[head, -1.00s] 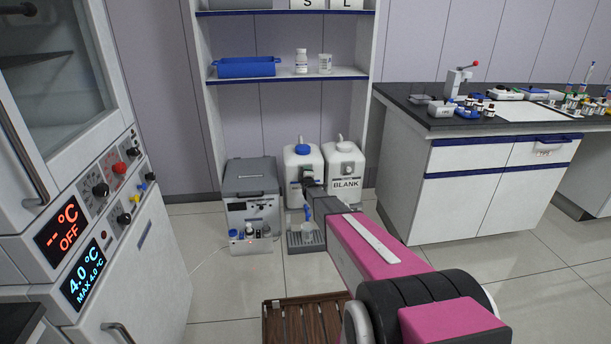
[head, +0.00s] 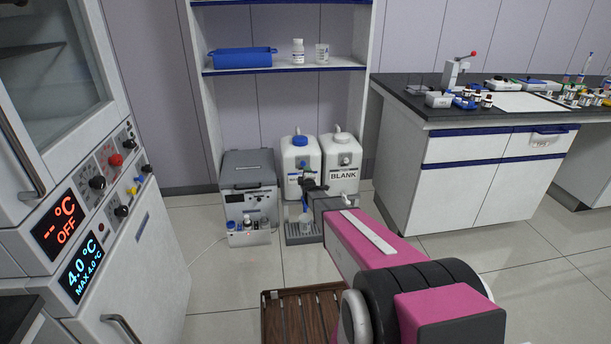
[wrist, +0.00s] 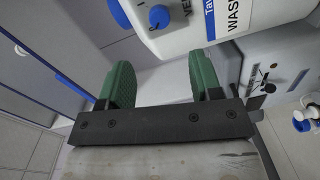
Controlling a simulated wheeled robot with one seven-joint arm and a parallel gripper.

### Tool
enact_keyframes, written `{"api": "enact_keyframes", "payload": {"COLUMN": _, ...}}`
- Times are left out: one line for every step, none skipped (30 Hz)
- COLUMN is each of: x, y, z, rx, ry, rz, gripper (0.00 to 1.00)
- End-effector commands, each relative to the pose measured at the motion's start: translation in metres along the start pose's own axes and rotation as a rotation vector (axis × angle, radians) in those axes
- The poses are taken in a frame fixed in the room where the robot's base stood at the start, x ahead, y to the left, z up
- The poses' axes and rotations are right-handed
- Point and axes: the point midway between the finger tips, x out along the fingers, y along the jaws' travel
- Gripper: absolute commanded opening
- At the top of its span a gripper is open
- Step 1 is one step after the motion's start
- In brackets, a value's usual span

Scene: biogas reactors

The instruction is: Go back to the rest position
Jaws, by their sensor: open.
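My pink arm reaches forward in the head view. My gripper (head: 308,188) is in front of the white jug with the blue cap (head: 299,152), low by the shelf unit. In the wrist view my gripper (wrist: 161,80) has its two green fingers spread apart with nothing between them. The jug, with part of a "WASTE" label (wrist: 232,14) and a blue knob (wrist: 159,16), is just beyond the fingertips. I cannot tell the exact gap.
A "BLANK" jug (head: 342,153) stands to the right. A clear cup (head: 306,222) is on a grey drip tray (head: 303,238) below. A grey cooler box (head: 249,174) is left. A white cabinet bench (head: 465,185) is right, a brown slatted surface (head: 290,320) near me.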

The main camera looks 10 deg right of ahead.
Motion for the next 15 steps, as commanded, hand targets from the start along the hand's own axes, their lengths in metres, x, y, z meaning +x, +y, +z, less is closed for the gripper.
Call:
{"api": "enact_keyframes", "payload": {"x": 0.000, "y": 0.000, "z": 0.000, "rx": 0.000, "ry": 0.000, "rz": 0.000, "gripper": 0.59}}
{"api": "enact_keyframes", "payload": {"x": 0.000, "y": 0.000, "z": 0.000, "rx": 0.001, "ry": 0.000, "rz": -0.001, "gripper": 0.59}}
{"api": "enact_keyframes", "payload": {"x": -0.002, "y": 0.001, "z": 0.000, "rx": 0.005, "ry": -0.001, "rz": -0.005, "gripper": 0.59}}
{"api": "enact_keyframes", "payload": {"x": -0.004, "y": 0.001, "z": 0.000, "rx": 0.011, "ry": -0.002, "rz": -0.012, "gripper": 0.59}}
{"api": "enact_keyframes", "payload": {"x": -0.006, "y": 0.002, "z": 0.000, "rx": 0.021, "ry": -0.004, "rz": -0.023, "gripper": 0.59}}
{"api": "enact_keyframes", "payload": {"x": -0.011, "y": 0.003, "z": 0.000, "rx": 0.039, "ry": -0.008, "rz": -0.043, "gripper": 0.59}}
{"api": "enact_keyframes", "payload": {"x": -0.017, "y": 0.003, "z": -0.001, "rx": 0.058, "ry": -0.013, "rz": -0.063, "gripper": 0.59}}
{"api": "enact_keyframes", "payload": {"x": -0.023, "y": 0.004, "z": -0.001, "rx": 0.080, "ry": -0.019, "rz": -0.088, "gripper": 0.59}}
{"api": "enact_keyframes", "payload": {"x": -0.032, "y": 0.005, "z": -0.001, "rx": 0.116, "ry": -0.030, "rz": -0.126, "gripper": 0.59}}
{"api": "enact_keyframes", "payload": {"x": -0.041, "y": 0.006, "z": -0.001, "rx": 0.147, "ry": -0.040, "rz": -0.158, "gripper": 0.59}}
{"api": "enact_keyframes", "payload": {"x": -0.050, "y": 0.007, "z": -0.001, "rx": 0.182, "ry": -0.053, "rz": -0.194, "gripper": 0.59}}
{"api": "enact_keyframes", "payload": {"x": -0.063, "y": 0.009, "z": -0.001, "rx": 0.232, "ry": -0.073, "rz": -0.245, "gripper": 0.59}}
{"api": "enact_keyframes", "payload": {"x": -0.074, "y": 0.009, "z": -0.001, "rx": 0.270, "ry": -0.092, "rz": -0.286, "gripper": 0.59}}
{"api": "enact_keyframes", "payload": {"x": -0.085, "y": 0.010, "z": -0.001, "rx": 0.309, "ry": -0.112, "rz": -0.325, "gripper": 0.59}}
{"api": "enact_keyframes", "payload": {"x": -0.101, "y": 0.010, "z": -0.001, "rx": 0.363, "ry": -0.143, "rz": -0.380, "gripper": 0.59}}
